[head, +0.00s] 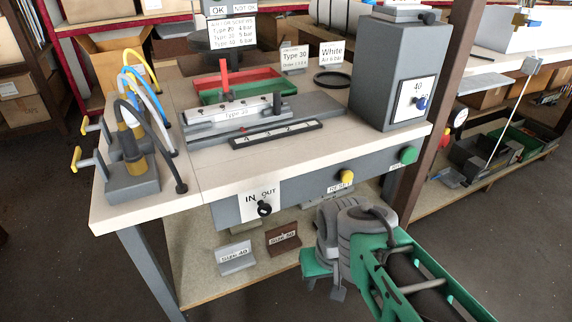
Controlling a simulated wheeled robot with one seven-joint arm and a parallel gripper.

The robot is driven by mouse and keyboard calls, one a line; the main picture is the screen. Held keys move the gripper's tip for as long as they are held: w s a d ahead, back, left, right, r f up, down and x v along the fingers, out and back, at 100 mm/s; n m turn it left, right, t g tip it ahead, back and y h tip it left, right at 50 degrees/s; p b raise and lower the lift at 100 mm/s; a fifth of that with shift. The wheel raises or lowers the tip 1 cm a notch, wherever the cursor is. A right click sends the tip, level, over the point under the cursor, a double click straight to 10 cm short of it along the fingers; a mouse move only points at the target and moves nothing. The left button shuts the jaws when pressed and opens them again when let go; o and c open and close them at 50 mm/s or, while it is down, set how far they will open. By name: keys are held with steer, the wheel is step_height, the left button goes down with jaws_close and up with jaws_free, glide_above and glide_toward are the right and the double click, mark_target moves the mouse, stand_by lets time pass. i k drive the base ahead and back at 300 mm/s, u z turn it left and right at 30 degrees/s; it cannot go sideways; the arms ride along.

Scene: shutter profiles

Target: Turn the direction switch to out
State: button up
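The direction switch (264,209) is a small black knob on the grey front panel of the workbench. It sits low on a white label plate (247,204) with IN on the left and OUT on the right. The knob is too small to tell which word it points to. My gripper (322,280) is at the lower middle, in front of the bench and to the right of and below the switch. It is apart from the switch. Its fingers are partly hidden by my wrist, so I cannot tell whether it is open or shut.
A yellow button (347,177) and a green button (408,155) are right of the switch on the panel. Size blocks (236,258) lie on the lower shelf. A grey fixture (132,180) with hoses stands on the left. The space before the switch looks clear.

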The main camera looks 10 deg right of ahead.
mark_target(263, 210)
steer(key=z, duration=0.3)
steer(key=k, duration=1.2)
steer(key=u, duration=1.45)
steer(key=i, duration=0.5)
steer(key=z, duration=0.1)
